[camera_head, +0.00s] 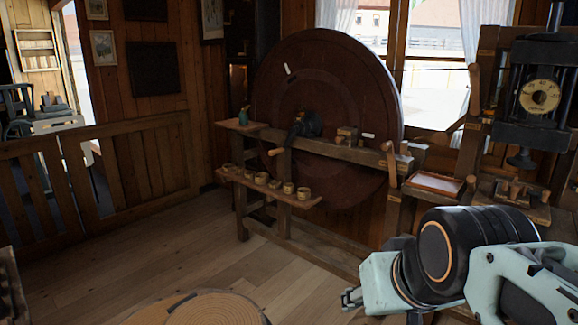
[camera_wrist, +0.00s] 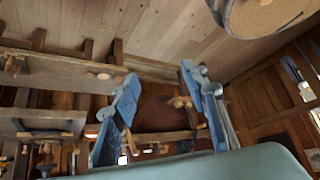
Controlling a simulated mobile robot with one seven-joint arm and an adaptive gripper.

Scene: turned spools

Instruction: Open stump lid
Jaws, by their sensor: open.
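The stump (camera_head: 215,308) is at the bottom edge of the head view, with a round, pale wooden top marked with rings. A dark strip crosses its left side, and its lower part is cut off by the frame. I cannot tell whether its lid is closed. It also shows in the wrist view (camera_wrist: 262,14) at the top right, partly cut off. My gripper (camera_head: 351,299) is to the right of the stump and apart from it. In the wrist view my gripper (camera_wrist: 160,78) has its two blue fingers spread, with nothing between them.
A wooden workbench (camera_head: 335,152) with a large dark red wheel (camera_head: 340,85) behind it stands ahead. A low shelf (camera_head: 300,200) holds several small cups. A machine with a gauge (camera_head: 540,95) stands at right. A wooden railing (camera_head: 110,165) is at left. The plank floor (camera_head: 150,255) between is clear.

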